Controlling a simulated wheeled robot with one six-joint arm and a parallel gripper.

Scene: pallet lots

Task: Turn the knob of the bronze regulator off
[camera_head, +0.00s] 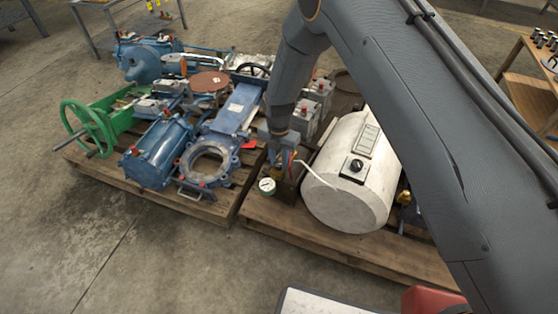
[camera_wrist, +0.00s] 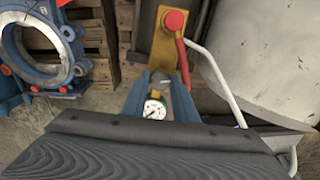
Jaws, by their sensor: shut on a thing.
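The bronze regulator (camera_wrist: 155,95) shows only in part in the wrist view, a small brass-coloured bit above its round white gauge (camera_wrist: 154,110). In the head view the gauge (camera_head: 267,185) faces forward at the front of the right pallet, left of the white tank. My gripper (camera_wrist: 160,80) reaches down over the regulator with its blue fingers on either side of it. It is shut on the regulator's knob, which the fingers and wrist mostly hide. The knob's turn position cannot be seen. In the head view my gripper (camera_head: 278,150) is partly hidden by my wrist.
A white tank (camera_head: 345,185) stands close on the right, with a thin white hose (camera_wrist: 222,80) beside my fingers. A red knob (camera_wrist: 174,20) on a yellow plate is just beyond. A blue valve (camera_head: 207,160) lies on the left pallet.

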